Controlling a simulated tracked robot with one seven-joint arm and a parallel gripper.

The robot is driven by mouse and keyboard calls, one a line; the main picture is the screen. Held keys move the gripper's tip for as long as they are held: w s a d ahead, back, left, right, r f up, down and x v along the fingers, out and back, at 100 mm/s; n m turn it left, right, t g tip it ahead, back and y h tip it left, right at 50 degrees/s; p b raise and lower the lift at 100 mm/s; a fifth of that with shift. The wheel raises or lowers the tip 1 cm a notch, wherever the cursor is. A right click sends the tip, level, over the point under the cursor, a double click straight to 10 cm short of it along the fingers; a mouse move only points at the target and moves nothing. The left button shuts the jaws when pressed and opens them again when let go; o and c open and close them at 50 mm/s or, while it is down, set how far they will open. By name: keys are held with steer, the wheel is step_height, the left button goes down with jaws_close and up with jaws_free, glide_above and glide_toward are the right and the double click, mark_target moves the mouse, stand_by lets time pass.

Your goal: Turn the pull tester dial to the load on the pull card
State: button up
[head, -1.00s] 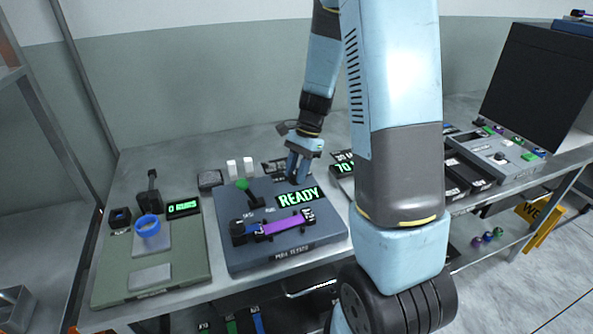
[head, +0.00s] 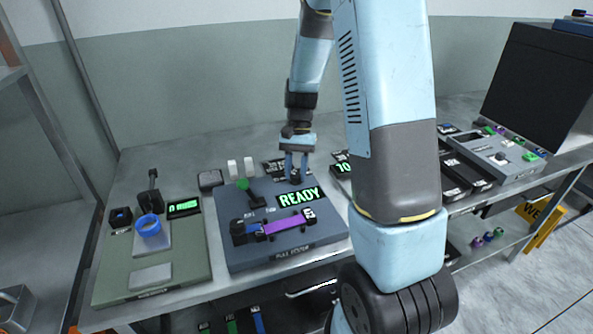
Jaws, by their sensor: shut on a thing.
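The pull tester (head: 240,202) is a dark blue-grey box on the bench, with a lit READY display (head: 298,197) and a green-knobbed lever (head: 243,184). A purple webbing piece (head: 288,224) lies across the clamps at its front. My gripper (head: 296,174) points down at the tester's back right corner, behind the display. Its fingers are shut on a small dark knob (head: 295,179), which looks like the dial; its setting is too small to read. A dark card with pale writing (head: 273,168) is partly visible just left of my gripper; I cannot read it.
A green-grey device (head: 110,262) with a blue ring (head: 149,225) stands to the left. Two white pieces (head: 240,167) and a small dark box (head: 210,179) sit behind the tester. Another lit display (head: 343,168) and black trays (head: 468,173) are to the right.

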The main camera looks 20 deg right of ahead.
steer(key=shift+w+n+h, duration=0.1)
steer(key=shift+n+h, duration=0.3)
steer(key=shift+n, duration=0.8)
steer(key=o, duration=1)
steer(key=shift+o, duration=0.2)
steer(key=shift+r, duration=0.1)
steer(key=v, duration=1.3)
steer(key=shift+w+r, duration=0.2)
steer(key=shift+w, duration=0.1)
steer(key=shift+a, duration=0.1)
